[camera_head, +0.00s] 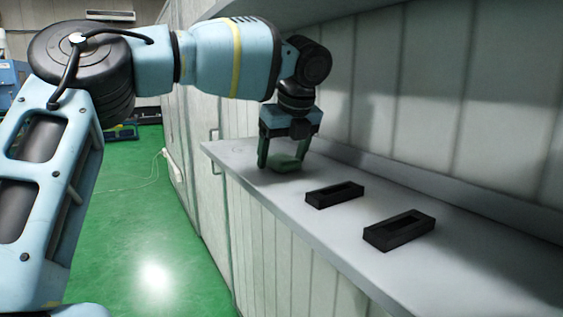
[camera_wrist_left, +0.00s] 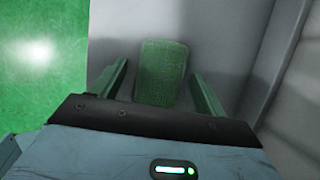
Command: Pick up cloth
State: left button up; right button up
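A green folded cloth (camera_head: 286,162) lies on the grey shelf at its far end. In the left wrist view the cloth (camera_wrist_left: 161,73) is a rounded green rectangle between the two fingers. My left gripper (camera_head: 284,160) points down over the cloth, with its fingers open on either side. In the left wrist view the left gripper (camera_wrist_left: 162,88) shows gaps between each finger and the cloth. Whether the fingertips touch the shelf I cannot tell. My right gripper is not in view.
The grey shelf (camera_head: 262,183) runs along the wall. Two black rectangular holders with slots, a nearer one (camera_head: 399,231) and a farther one (camera_head: 334,194), stand on it. A wall panel rises behind the shelf. Green floor (camera_head: 150,220) lies open to the left.

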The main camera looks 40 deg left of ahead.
aim_at(277, 154)
pick_arm(q)
jog(key=c, duration=0.9)
jog(key=shift+r, duration=0.15)
jog(key=shift+w+r+b, duration=0.1)
jog(key=shift+r+b, duration=0.2)
jog(key=shift+r, duration=1.05)
jog(key=shift+s+r, duration=0.25)
jog(key=shift+r, duration=0.05)
jog(key=s+a, duration=0.1)
jog(key=s, duration=0.4)
jog(key=s+a+r, duration=0.1)
jog(key=s, duration=0.4)
jog(key=s+a, duration=0.2)
jog(key=s, duration=0.3)
jog(key=shift+s+r, duration=0.1)
jog(key=shift+r, duration=0.1)
jog(key=shift+o, duration=1.3)
jog(key=shift+c, duration=0.8)
